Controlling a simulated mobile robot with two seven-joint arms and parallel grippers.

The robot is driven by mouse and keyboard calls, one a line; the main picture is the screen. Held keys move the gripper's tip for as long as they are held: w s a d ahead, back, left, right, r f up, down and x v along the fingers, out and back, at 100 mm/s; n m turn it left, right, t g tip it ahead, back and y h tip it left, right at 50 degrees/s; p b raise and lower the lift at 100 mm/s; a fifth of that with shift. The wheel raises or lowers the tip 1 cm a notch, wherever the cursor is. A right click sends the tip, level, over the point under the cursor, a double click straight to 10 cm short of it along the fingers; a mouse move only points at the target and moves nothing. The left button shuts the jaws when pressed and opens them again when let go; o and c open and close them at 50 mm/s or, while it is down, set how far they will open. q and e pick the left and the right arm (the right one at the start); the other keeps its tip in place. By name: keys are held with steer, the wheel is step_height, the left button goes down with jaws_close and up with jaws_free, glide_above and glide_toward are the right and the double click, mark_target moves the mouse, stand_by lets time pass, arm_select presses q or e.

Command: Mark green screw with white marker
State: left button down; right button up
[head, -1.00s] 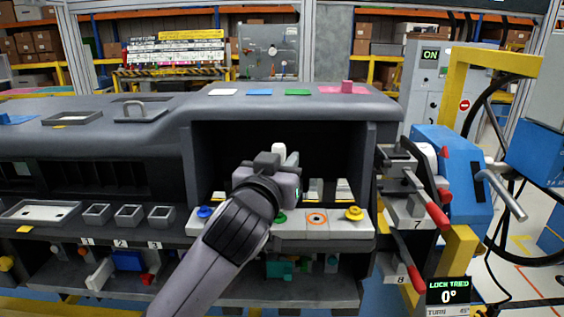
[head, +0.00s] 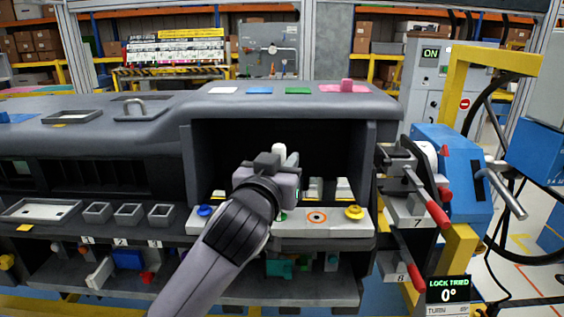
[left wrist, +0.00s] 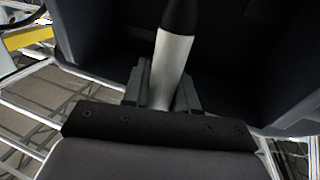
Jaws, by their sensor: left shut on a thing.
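My left gripper (head: 277,163) is in front of the dark open bay of the dashboard module. It is shut on the white marker (head: 279,152), which stands roughly upright in the jaws. In the left wrist view the marker (left wrist: 172,62) shows a white body with a black upper end between the two fingers (left wrist: 160,90). My right gripper is not in view.
On the strip (head: 340,228) are a blue knob (head: 204,211), an orange ring target (head: 317,217) and a yellow knob (head: 354,212). Red-handled levers (head: 437,213) stick out at the right. Small trays (head: 97,214) lie at the left. The bay's walls and roof surround the gripper.

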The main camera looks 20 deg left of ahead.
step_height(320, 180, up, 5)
steer(key=p, duration=0.4)
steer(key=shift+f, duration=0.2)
